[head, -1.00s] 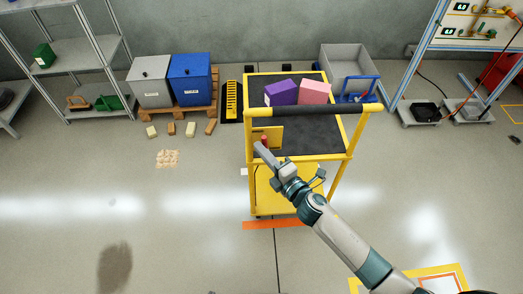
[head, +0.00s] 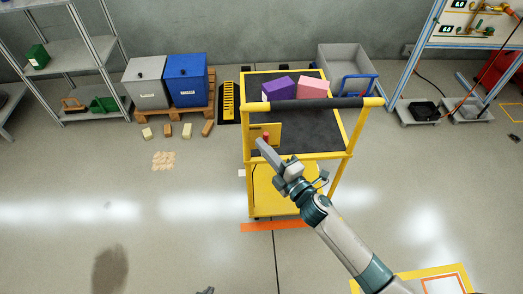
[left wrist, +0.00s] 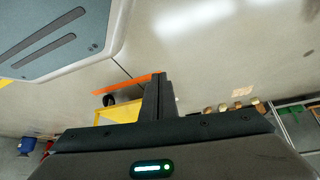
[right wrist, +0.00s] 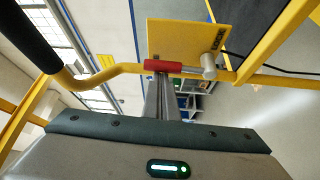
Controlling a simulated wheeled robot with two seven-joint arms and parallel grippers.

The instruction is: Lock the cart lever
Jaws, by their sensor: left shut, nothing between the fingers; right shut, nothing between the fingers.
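The yellow cart (head: 342,135) stands at the centre with a black top and a black push handle. On its near side is a yellow plate (right wrist: 172,38) with the cart lever, which has a red grip (right wrist: 163,66) and a grey pivot (right wrist: 208,66). In the right wrist view the lever lies roughly level. The red grip also shows in the head view (head: 266,134). My right gripper (head: 261,142) is shut and empty, its tips close to the red grip; I cannot tell whether they touch. My left gripper (left wrist: 158,82) is shut and empty, away from the lever.
A purple box (head: 278,89) and a pink box (head: 313,87) sit on the cart top. Blue and grey bins (head: 187,80) stand on a pallet at the back left, with small blocks in front. A grey crate (head: 343,64) is behind the cart. The floor left of the cart is mostly clear.

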